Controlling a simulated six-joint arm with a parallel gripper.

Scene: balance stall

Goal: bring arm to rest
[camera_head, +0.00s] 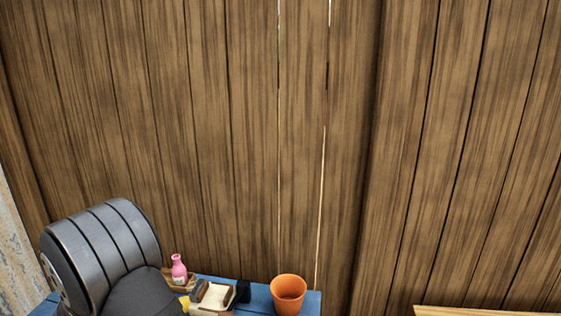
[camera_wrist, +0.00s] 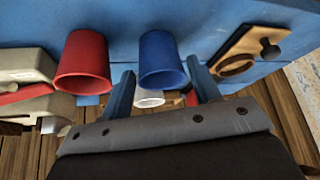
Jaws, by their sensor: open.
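My gripper (camera_wrist: 161,66) shows in the wrist view, with its two fingers spread apart and nothing seen held between them. A blue cup (camera_wrist: 160,58) shows beyond and between the fingertips. A red cup (camera_wrist: 84,62) is left of the left finger. Whether the fingers touch the blue cup or only overlap it in the picture I cannot tell. In the head view a large dark grey segment of my arm (camera_head: 100,250) fills the lower left; the gripper is not visible there.
A blue table (camera_head: 261,297) holds an orange pot (camera_head: 288,293), a pink bottle (camera_head: 178,268) and a cream block (camera_head: 216,296). A plank wall (camera_head: 250,130) stands behind. The wrist view shows a wooden piece with a round hole (camera_wrist: 262,38) and a cream object (camera_wrist: 25,66).

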